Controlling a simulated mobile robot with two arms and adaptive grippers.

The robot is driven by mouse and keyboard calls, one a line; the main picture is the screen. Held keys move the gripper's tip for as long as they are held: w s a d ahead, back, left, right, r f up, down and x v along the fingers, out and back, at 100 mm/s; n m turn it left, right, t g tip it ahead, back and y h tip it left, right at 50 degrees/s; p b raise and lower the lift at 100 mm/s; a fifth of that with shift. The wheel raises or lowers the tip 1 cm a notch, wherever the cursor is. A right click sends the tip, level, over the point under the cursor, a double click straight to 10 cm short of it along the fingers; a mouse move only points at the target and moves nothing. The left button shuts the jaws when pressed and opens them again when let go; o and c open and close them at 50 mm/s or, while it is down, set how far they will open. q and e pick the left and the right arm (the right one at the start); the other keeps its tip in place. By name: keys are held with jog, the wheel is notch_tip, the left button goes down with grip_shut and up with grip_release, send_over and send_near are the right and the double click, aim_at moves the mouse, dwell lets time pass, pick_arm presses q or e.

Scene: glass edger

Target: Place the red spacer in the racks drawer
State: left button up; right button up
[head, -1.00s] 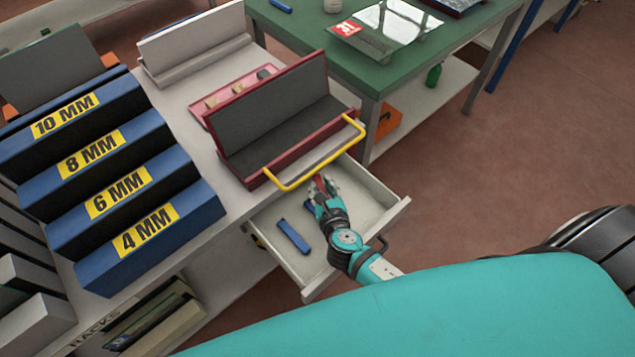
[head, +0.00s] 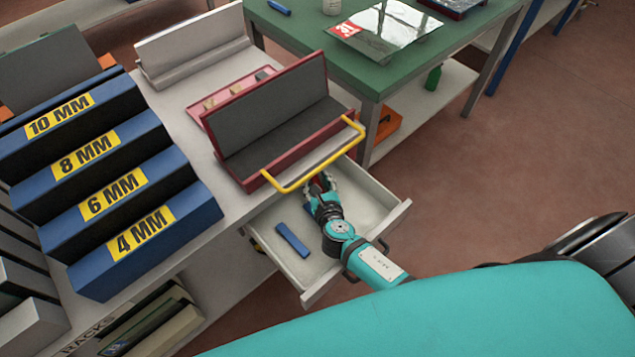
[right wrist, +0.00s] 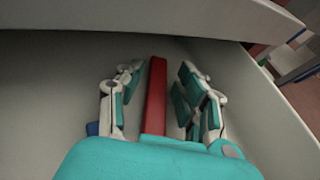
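The red spacer (right wrist: 156,95) is a narrow red bar between the fingers of my right gripper (right wrist: 160,80) in the right wrist view. The fingers stand apart on both sides of it, with a small gap to each side. In the head view my right gripper (head: 321,184) is inside the open drawer (head: 372,212), near its back; only a bit of the red spacer (head: 317,184) shows there. I cannot tell whether the spacer fully rests on the drawer floor. My left gripper is not in view.
A blue spacer (head: 292,240) lies in the drawer's left part. The yellow handle (head: 300,184) of a red-edged rack (head: 283,140) overhangs the drawer's back. Blue racks labelled in millimetres (head: 140,245) stand on the left. A green table (head: 455,40) is behind.

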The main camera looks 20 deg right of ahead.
jog(key=shift+o, duration=0.2)
jog(key=shift+r, duration=0.25)
jog(key=p+v, duration=0.1)
jog(key=v, duration=0.6)
jog(key=shift+s, duration=0.25)
jog(key=shift+r+p, duration=0.1)
jog(key=shift+p, duration=0.2)
